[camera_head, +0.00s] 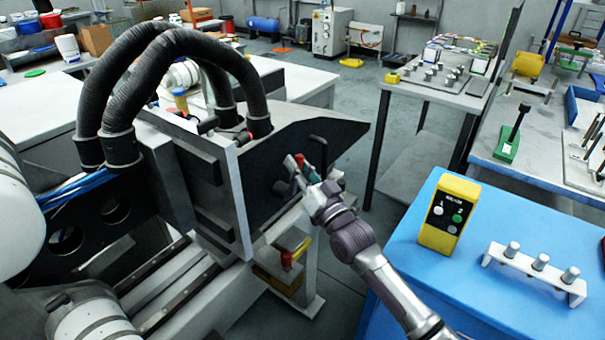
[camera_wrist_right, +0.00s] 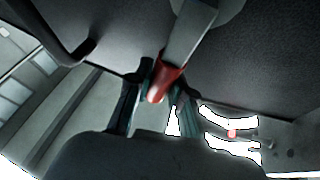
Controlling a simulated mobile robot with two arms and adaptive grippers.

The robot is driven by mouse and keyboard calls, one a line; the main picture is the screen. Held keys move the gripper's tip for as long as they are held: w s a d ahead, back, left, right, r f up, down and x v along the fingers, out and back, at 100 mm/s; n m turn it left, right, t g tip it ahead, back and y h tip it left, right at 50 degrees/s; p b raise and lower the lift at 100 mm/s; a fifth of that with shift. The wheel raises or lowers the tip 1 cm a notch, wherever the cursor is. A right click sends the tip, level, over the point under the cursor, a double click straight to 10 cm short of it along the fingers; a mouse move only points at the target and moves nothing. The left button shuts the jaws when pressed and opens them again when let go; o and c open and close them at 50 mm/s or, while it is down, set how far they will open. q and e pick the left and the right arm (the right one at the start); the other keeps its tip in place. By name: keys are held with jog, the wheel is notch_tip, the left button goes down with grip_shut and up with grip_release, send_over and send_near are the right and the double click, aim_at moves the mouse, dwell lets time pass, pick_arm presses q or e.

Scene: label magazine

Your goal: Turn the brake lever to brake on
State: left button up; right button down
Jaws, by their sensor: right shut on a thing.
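The brake lever (camera_wrist_right: 188,38) is a flat grey metal arm with a red grip, mounted on the dark side plate of the machine. Its red grip (camera_wrist_right: 166,82) is between the two fingers of my right gripper (camera_wrist_right: 155,92) in the right wrist view. In the head view the red grip (camera_head: 299,159) shows as a small red spot at the tip of my right gripper (camera_head: 307,171). My right gripper is shut on the grip and hides part of the lever. Markings for the brake positions cannot be read. My left gripper is not in view.
The dark side plate (camera_head: 330,133) has a black bar handle close to the gripper. A red and yellow fitting (camera_head: 290,256) sits below. To the right, a blue table (camera_head: 420,280) holds a yellow button box (camera_head: 449,214) and a rack with pegs (camera_head: 536,271).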

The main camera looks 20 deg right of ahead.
jog(key=shift+s+a+r+n+y+b, duration=0.1)
jog(key=shift+s+a+n+y+b, duration=0.2)
jog(key=shift+n+y, duration=0.45)
jog(key=shift+s+a+f+n+y+b, duration=0.15)
jog(key=shift+a+n+y+b, duration=0.25)
jog(key=shift+n, duration=0.7)
jog(key=shift+s+a+r+n+y+b, duration=0.15)
jog(key=shift+s+a+n+y+b, duration=0.25)
jog(key=shift+n, duration=0.55)
jog(key=c, duration=1)
grip_release()
jog(key=shift+d, duration=0.1)
jog(key=shift+s, duration=0.1)
jog(key=v, duration=1.1)
jog(key=shift+s+d, duration=0.25)
